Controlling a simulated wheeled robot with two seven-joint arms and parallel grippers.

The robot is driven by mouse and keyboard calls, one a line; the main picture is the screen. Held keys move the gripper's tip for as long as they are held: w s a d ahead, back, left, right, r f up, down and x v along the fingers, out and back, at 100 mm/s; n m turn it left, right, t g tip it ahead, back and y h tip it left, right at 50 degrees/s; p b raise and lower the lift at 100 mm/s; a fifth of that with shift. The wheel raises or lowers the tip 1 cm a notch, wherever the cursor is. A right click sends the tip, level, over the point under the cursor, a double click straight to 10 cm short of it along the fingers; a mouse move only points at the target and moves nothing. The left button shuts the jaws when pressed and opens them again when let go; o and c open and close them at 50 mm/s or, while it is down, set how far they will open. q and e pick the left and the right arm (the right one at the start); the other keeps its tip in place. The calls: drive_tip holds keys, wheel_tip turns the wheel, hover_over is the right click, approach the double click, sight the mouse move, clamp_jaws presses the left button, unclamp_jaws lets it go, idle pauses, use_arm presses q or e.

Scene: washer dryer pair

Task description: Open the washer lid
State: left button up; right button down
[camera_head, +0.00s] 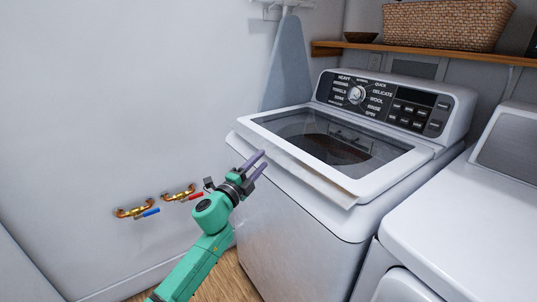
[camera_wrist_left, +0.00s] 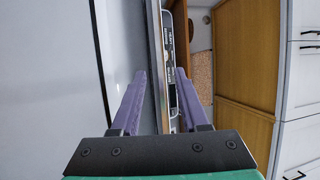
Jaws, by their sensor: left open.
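The white washer (camera_head: 300,225) stands in the middle of the head view. Its lid (camera_head: 390,181) has a white frame and a dark see-through window (camera_head: 335,142), and lies flat or nearly flat over the drum. My left gripper (camera_head: 262,161) is open at the lid's front left edge, with its purple fingers pointing toward the washer. In the left wrist view the two fingers (camera_wrist_left: 163,95) are apart, with a pale edge and the washer's control panel seen between them. I cannot tell whether they touch the lid. My right gripper is not in view.
A second white machine (camera_head: 470,225) stands close on the right. Brass taps (camera_head: 178,194) with red and blue handles stick out of the left wall. A wooden shelf (camera_head: 400,51) with a wicker basket (camera_head: 445,25) hangs behind. An ironing board (camera_head: 287,65) leans behind the washer.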

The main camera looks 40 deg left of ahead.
sight(267, 154)
use_arm(q)
drive_tip(key=x, duration=0.4)
drive_tip(key=shift+w, duration=0.1)
clamp_jaws()
idle(1.3)
